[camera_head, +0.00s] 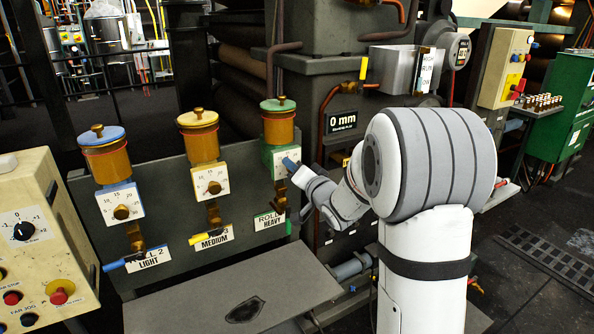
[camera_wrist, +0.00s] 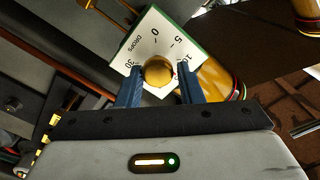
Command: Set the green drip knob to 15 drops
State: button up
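The green drip oiler (camera_head: 278,122) is the rightmost of three on a grey panel. Its white dial (camera_head: 281,160) is partly hidden by my gripper (camera_head: 288,172) in the head view. In the wrist view the green-edged dial (camera_wrist: 140,48) shows marks 0, 5, 10 and 30 around a round brass knob (camera_wrist: 158,71). The blue fingers of my gripper (camera_wrist: 159,80) stand on either side of the knob, very close to it. I cannot tell if they press on it. The knob's pointer is not clear, so its setting cannot be read.
The yellow oiler (camera_head: 199,135) and blue oiler (camera_head: 105,155) stand to the left, with dials and brass spouts below. A flat grey plate (camera_head: 235,295) lies below the panel. A cream control box (camera_head: 40,240) is at far left. A 0 mm display (camera_head: 342,122) is behind my arm.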

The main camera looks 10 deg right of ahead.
jog(key=o, duration=0.3)
jog(key=shift+f, duration=0.2)
jog(key=shift+o, duration=0.2)
jog(key=shift+s, duration=0.1)
jog(key=v, duration=0.7)
jog(key=shift+s+b, duration=0.3)
jog(key=shift+s, duration=0.05)
jog(key=shift+d+r, duration=0.15)
jog(key=shift+d, duration=0.05)
